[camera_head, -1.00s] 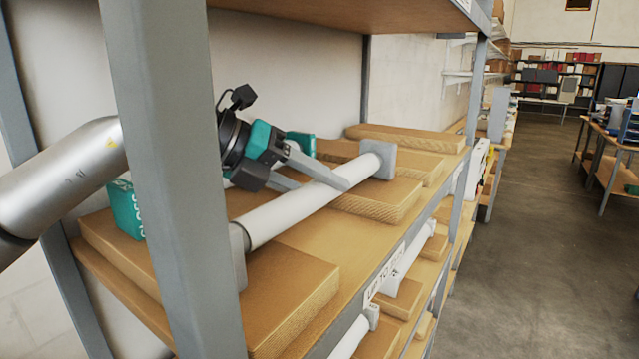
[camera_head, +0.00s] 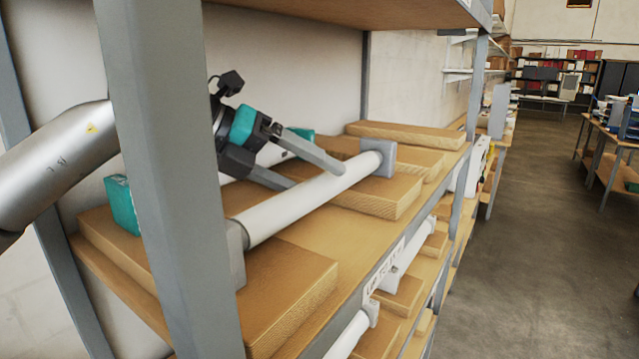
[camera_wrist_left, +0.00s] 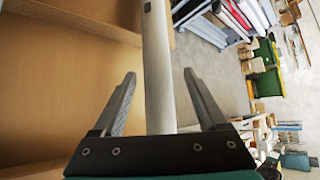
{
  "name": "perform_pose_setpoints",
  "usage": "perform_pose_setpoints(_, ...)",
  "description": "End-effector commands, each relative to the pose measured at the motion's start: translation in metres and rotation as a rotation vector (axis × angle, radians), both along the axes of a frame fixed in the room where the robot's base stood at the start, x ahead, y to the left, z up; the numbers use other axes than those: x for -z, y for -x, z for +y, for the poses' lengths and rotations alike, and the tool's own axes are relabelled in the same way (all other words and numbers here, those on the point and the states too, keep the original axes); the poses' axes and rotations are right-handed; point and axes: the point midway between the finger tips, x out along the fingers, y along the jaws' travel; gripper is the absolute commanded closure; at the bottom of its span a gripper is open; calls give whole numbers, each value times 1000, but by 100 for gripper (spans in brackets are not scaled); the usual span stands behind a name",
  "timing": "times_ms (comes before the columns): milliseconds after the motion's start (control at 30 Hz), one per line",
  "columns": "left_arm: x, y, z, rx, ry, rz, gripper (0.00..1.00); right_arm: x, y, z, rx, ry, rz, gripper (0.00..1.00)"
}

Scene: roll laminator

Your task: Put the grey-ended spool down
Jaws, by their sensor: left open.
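The grey-ended spool (camera_head: 300,205) is a white tube with square grey ends. It lies on wooden blocks on the shelf, slanting from front left to back right. One grey end (camera_head: 380,157) shows at the back; the near one is partly behind the shelf post. My left gripper (camera_head: 317,177) is open just above and behind the tube. In the left wrist view the tube (camera_wrist_left: 158,70) runs between the spread fingers with a gap on each side. Whether the fingertips still reach down beside it is hard to tell. My right gripper is not in view.
A teal-ended spool (camera_head: 122,205) lies behind, largely hidden by my gripper. A grey shelf post (camera_head: 170,180) stands in front of my left arm, and an upper shelf (camera_head: 350,14) hangs above. More white spools (camera_head: 405,262) lie on the shelf below. The aisle at right is clear.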

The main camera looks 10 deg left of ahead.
Motion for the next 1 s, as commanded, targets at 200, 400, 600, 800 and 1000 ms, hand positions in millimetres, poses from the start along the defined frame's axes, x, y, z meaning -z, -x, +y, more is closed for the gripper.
perform_pose_setpoints(200, -25, 22, 37, -4, 1, -3, 25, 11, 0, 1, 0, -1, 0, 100)
perform_pose_setpoints(400, -45, 38, 62, -3, 0, -1, 25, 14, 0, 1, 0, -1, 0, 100)
perform_pose_setpoints(600, -53, 45, 72, 1, 0, -1, 25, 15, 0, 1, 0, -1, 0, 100)
perform_pose_setpoints(800, -54, 46, 73, 1, -1, 0, 25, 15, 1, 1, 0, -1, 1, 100)
perform_pose_setpoints(1000, -54, 46, 73, 1, -1, 0, 25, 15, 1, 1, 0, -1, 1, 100)
